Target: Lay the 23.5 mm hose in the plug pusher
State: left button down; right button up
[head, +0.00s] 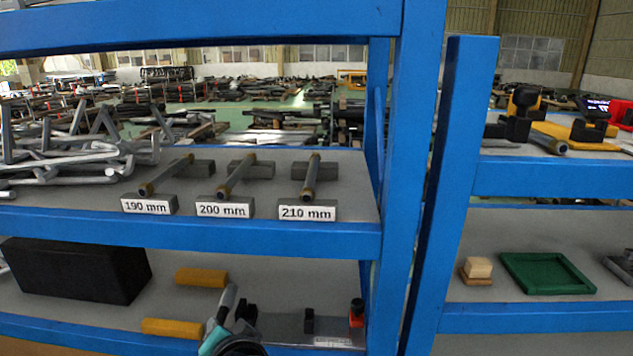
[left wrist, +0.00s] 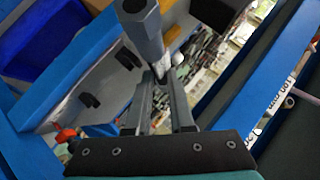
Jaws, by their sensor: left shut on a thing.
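My left gripper (left wrist: 161,82) is shut on a grey rod-like piece (left wrist: 146,38), which I take to be the hose; its thick faceted end with a dark tip points up in the left wrist view. A yellow device with black uprights (head: 522,105), possibly the plug pusher, stands on the right upper shelf. A short grey tube (head: 548,142) lies at its front. My right gripper is not in view.
Tubes lie on stands labelled 190 mm (head: 149,205), 200 mm (head: 224,208) and 210 mm (head: 307,211). A blue post (head: 406,180) separates the racks. The lower shelf holds a black box (head: 80,270) and yellow blocks (head: 202,277). A green tray (head: 507,264) sits lower right.

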pick_arm(q)
jog(key=s+r+b, duration=0.1)
jog(key=s+b, duration=0.3)
jog(key=s, duration=0.2)
jog(key=shift+r, duration=0.2)
jog(key=shift+r, duration=0.1)
